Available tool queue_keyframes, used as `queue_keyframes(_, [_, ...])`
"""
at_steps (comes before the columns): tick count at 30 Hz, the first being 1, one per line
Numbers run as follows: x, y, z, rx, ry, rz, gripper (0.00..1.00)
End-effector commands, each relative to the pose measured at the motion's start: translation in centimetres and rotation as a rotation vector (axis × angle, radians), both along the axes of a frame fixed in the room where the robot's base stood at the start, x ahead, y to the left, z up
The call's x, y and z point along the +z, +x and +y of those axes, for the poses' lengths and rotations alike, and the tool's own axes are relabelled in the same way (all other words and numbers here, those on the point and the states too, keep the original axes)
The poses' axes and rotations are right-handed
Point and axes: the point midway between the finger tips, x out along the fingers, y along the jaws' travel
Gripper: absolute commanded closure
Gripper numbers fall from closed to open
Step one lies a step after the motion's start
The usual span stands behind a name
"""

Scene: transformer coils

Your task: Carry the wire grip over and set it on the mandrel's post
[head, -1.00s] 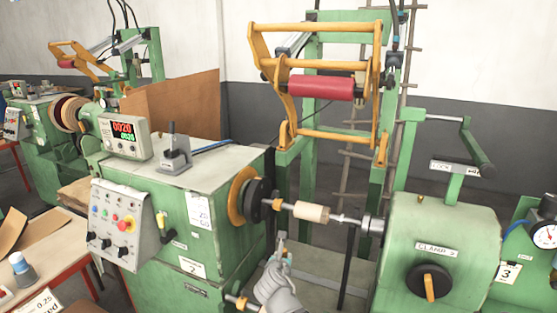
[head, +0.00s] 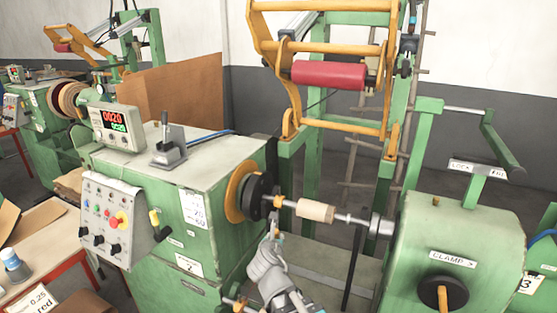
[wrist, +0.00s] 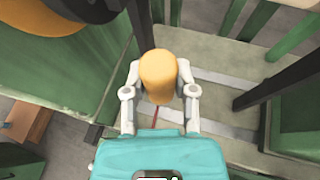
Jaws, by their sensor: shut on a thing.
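My gripper (wrist: 158,92) is shut on the wire grip (wrist: 158,72), an orange-yellow rounded piece between its two fingers in the wrist view. A thin red strand shows just below it. The mandrel (head: 315,210) is a pale wooden cylinder on a horizontal shaft.
A black and orange faceplate (head: 240,190) on the green headstock cabinet (head: 205,165) is close to the left of my gripper. The green tailstock (head: 455,235) stands to the right. A yellow frame with a red roller (head: 328,74) rises behind.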

Motion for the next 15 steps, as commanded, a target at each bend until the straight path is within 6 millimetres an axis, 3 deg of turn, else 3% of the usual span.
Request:
queue_keyframes(9, [0.2,0.1,0.3,0.000,-0.001,0.000,1.00])
queue_keyframes(15, [1.4,1.0,0.4,-0.032,-0.001,0.002,1.00])
